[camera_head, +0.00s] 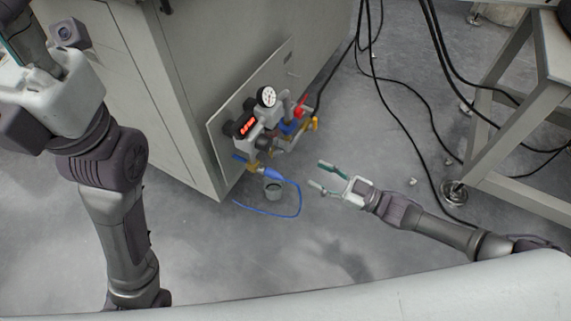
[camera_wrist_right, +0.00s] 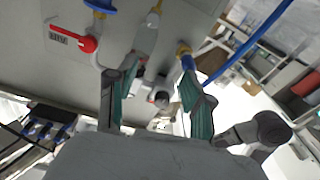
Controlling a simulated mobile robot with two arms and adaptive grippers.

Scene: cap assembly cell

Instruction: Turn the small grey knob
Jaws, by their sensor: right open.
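The air-supply unit (camera_head: 262,125) is mounted on a plate on the cabinet's side. It carries a white round gauge (camera_head: 267,96), a red-lit display (camera_head: 247,127) and grey bodies. I cannot single out the small grey knob with certainty. In the right wrist view, a small grey part with a dark round end (camera_wrist_right: 160,98) shows between the fingers; I cannot tell whether it is the knob. My right gripper (camera_head: 316,174) is open and empty, apart from the unit, to its lower right. Its teal-lined fingers also frame the wrist view (camera_wrist_right: 160,62). My left gripper (camera_head: 15,45) is partly cut off at top left.
A red handle (camera_head: 300,106) and a yellow fitting (camera_head: 313,124) stick out on the unit's right. A blue hose (camera_head: 298,205) loops near a small grey cup (camera_head: 272,188) below. Black cables hang behind. A metal frame (camera_head: 500,110) stands right. The floor in front is clear.

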